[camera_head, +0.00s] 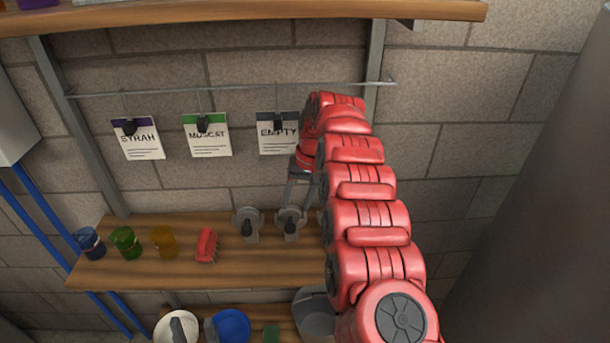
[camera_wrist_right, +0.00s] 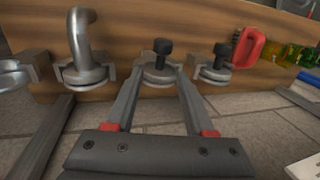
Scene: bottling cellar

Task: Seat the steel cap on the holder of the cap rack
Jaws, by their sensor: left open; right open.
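A steel piece with a curved handle (camera_wrist_right: 84,74) sits in another bracket; my arm hides that spot in the head view. My left gripper is not in view.
A red brush (camera_head: 206,246) and blue (camera_head: 90,243), green (camera_head: 126,242) and amber (camera_head: 164,241) cups stand to the left on the shelf (camera_head: 190,273). Label cards (camera_head: 208,136) hang from a rail (camera_head: 235,89) above. A lower shelf holds a blue round item (camera_head: 232,326).

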